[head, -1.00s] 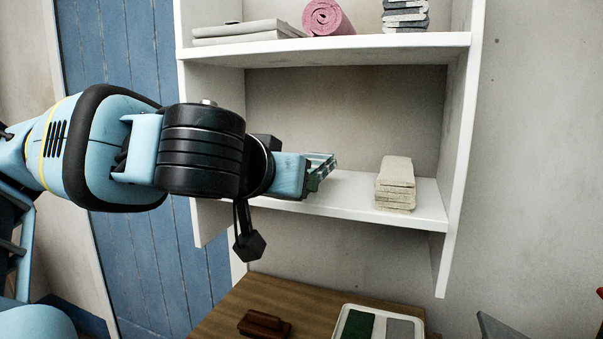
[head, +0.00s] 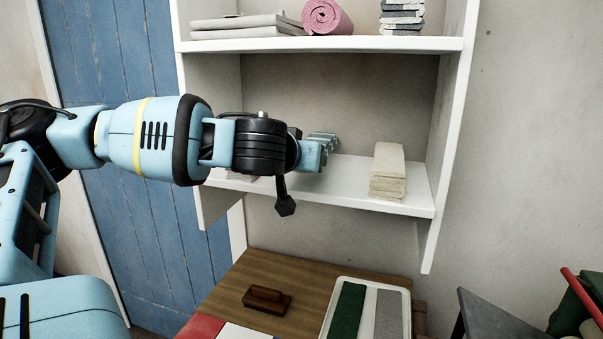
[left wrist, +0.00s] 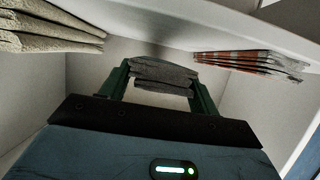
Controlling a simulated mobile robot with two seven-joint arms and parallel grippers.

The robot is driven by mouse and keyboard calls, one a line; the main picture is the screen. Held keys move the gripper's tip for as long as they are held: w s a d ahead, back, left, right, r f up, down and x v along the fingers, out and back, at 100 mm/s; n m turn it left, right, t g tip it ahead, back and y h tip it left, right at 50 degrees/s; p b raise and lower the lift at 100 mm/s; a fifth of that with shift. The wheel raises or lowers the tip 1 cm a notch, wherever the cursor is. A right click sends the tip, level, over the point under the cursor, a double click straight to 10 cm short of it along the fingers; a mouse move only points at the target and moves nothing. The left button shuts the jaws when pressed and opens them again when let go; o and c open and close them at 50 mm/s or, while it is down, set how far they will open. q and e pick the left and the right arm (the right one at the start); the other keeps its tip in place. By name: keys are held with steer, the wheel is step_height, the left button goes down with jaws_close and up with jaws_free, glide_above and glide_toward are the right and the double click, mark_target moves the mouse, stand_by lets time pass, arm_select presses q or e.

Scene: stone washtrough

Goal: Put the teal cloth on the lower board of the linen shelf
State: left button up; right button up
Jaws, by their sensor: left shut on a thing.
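The folded cloth (left wrist: 163,75) in my left gripper looks dark grey in the left wrist view and grey-teal in the head view (head: 322,138). My left gripper (head: 318,150) is shut on it, and its green fingers (left wrist: 163,92) stand on either side of the cloth. The gripper reaches into the lower bay of the linen shelf, over the lower board (head: 350,197). The board also shows along the top of the left wrist view (left wrist: 190,18). I cannot tell whether the cloth touches the board. My right gripper is not in view.
A cream cloth stack (head: 388,172) stands right on the lower board. An orange-striped stack (left wrist: 250,62) lies at its other side, mostly hidden behind my arm in the head view. The upper board (head: 400,44) overhangs. Below are a wooden table (head: 235,290) and a tray (head: 332,292).

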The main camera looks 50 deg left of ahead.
mark_target(302, 186)
arm_select(q)
steer(key=shift+w+a+f, duration=0.2)
steer(key=shift+w+a, duration=0.1)
steer(key=shift+f, duration=1.55)
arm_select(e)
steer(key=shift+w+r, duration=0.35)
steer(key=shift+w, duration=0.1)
arm_select(q)
steer(key=shift+f, duration=0.1)
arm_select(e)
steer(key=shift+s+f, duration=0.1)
arm_select(q)
steer(key=shift+f, duration=0.15)
steer(key=o, duration=1.1)
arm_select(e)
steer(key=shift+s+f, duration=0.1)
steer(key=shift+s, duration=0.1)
